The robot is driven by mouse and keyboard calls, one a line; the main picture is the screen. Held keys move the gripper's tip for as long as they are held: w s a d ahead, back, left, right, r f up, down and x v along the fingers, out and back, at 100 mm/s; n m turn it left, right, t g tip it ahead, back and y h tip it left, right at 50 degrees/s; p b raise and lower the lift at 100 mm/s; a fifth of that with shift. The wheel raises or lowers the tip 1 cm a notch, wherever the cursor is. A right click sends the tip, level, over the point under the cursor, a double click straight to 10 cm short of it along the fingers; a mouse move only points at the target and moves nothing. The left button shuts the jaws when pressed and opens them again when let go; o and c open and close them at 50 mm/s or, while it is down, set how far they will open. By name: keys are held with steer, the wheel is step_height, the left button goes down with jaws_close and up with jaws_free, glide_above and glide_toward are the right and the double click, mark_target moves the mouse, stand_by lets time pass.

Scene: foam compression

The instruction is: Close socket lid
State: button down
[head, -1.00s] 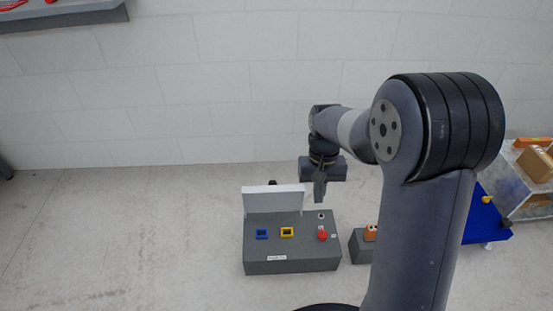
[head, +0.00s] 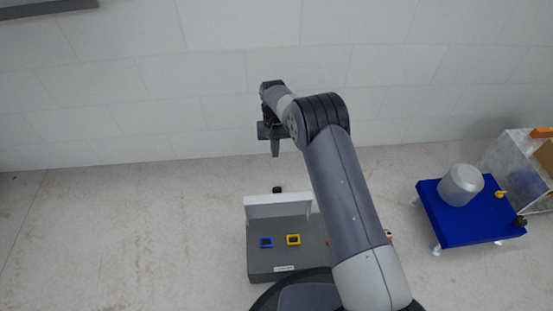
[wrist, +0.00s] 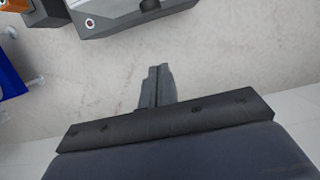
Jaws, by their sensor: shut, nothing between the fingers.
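The grey socket box (head: 262,262) stands on the floor in the head view, with a blue-framed socket (head: 267,242) and a yellow-framed socket (head: 293,240) on top. Its white lid (head: 278,206) stands upright along the back edge. My gripper (head: 275,153) is shut and empty, pointing down, above and behind the lid in the picture and apart from it. In the wrist view the shut fingers (wrist: 159,70) show over bare floor, with part of the grey box (wrist: 125,18) at the top edge. My arm hides the box's right side in the head view.
A small dark object (head: 277,189) shows just behind the lid. The floor left of the box is clear.

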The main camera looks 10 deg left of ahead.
steer(key=s+d+f+b, duration=0.1)
steer(key=s+f+b, duration=0.3)
steer(key=s+f, duration=0.2)
steer(key=shift+d+f, duration=0.3)
steer(key=shift+f, duration=1)
steer(key=shift+s+r, duration=0.1)
